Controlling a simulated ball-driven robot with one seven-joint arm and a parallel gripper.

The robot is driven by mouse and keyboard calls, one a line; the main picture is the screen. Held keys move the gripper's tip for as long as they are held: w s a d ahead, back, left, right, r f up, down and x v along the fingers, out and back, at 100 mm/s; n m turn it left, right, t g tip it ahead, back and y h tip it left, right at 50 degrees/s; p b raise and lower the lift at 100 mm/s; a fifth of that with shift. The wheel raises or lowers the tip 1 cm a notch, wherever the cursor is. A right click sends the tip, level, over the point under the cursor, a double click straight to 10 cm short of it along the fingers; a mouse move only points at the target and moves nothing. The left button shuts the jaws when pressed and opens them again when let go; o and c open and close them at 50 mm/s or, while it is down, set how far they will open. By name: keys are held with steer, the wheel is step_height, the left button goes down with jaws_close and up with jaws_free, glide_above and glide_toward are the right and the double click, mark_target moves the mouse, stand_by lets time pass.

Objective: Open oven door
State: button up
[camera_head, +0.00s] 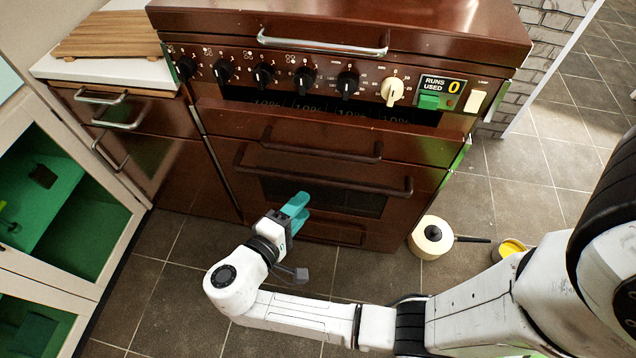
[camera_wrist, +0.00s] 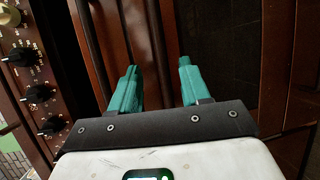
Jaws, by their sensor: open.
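The oven is a brown stove front (camera_head: 215,165) with a row of knobs. Its door, with a dark window (camera_head: 345,199) and a long brown bar handle (camera_head: 330,182), looks shut. A second, shorter brown handle (camera_head: 320,150) sits above it. My gripper (camera_head: 299,205) has teal fingers and is open, in front of the door just below the long handle's left half. In the wrist view my open gripper (camera_wrist: 157,68) points at the oven front, with a brown bar running between or just beyond its fingertips. I cannot tell whether they touch it.
A cream pot (camera_head: 430,240) with a dark handle and a yellow-filled can (camera_head: 511,247) stand on the floor right of the oven. An open-fronted white cabinet (camera_head: 122,205) and brown drawers (camera_head: 135,118) are at left. The tiled floor (camera_head: 185,290) before the oven is clear.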

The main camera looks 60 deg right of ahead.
mark_target(325, 182)
steer(key=d, duration=0.3)
steer(key=d+f+b, duration=0.1)
steer(key=d, duration=0.6)
steer(key=shift+s+d+f, duration=0.1)
steer(key=shift+s+f, duration=0.2)
steer(key=shift+f, duration=0.1)
steer(key=shift+c, duration=0.2)
jaws_close()
